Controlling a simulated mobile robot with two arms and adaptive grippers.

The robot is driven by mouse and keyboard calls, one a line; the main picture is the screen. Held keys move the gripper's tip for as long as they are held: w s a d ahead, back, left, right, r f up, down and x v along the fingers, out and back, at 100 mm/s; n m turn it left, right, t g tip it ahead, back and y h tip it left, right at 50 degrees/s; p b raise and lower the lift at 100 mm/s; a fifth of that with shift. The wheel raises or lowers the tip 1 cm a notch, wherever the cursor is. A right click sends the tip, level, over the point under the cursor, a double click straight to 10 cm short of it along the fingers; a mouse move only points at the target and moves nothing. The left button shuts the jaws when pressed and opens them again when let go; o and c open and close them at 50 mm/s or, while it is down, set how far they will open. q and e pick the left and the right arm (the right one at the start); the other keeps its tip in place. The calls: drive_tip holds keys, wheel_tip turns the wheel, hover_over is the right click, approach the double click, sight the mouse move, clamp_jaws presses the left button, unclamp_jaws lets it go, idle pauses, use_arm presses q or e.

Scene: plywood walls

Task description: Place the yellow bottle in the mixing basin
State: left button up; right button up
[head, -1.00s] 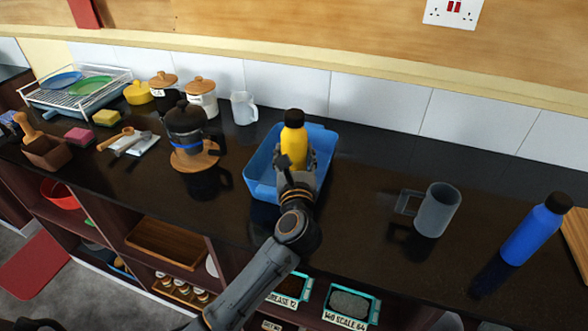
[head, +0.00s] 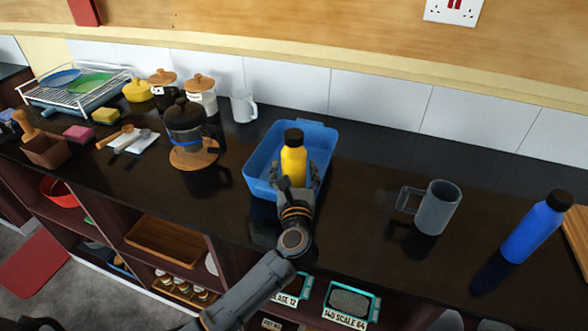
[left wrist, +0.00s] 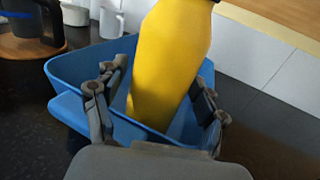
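The yellow bottle (head: 293,163) with a black cap stands about upright inside the blue mixing basin (head: 262,158). In the left wrist view the bottle (left wrist: 168,60) fills the middle, and the basin (left wrist: 85,66) shows around it. My left gripper (head: 296,178) is at the basin's front side, with its fingers apart on either side of the bottle. In the left wrist view gaps show between the fingers (left wrist: 158,100) and the bottle. The bottle's base is partly hidden by the gripper. My right gripper is not in view.
A grey mug (head: 437,208) and a blue bottle (head: 535,230) stand to the right on the dark counter (head: 360,180). A black-lidded coffee pot (head: 186,125) and a white-grey jug (head: 243,106) stand to the left. The counter between basin and mug is clear.

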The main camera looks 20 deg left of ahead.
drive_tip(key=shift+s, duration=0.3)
use_arm(q)
drive_tip(key=shift+r, duration=0.15)
drive_tip(key=shift+s+d, duration=0.1)
drive_tip(key=shift+s, duration=0.15)
drive_tip(key=b+v, duration=0.2)
drive_tip(key=v, duration=0.9)
drive_tip(key=shift+s+b, duration=0.3)
drive_tip(key=shift+b, duration=0.1)
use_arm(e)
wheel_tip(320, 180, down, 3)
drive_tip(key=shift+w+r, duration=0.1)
use_arm(q)
drive_tip(key=shift+r, duration=0.1)
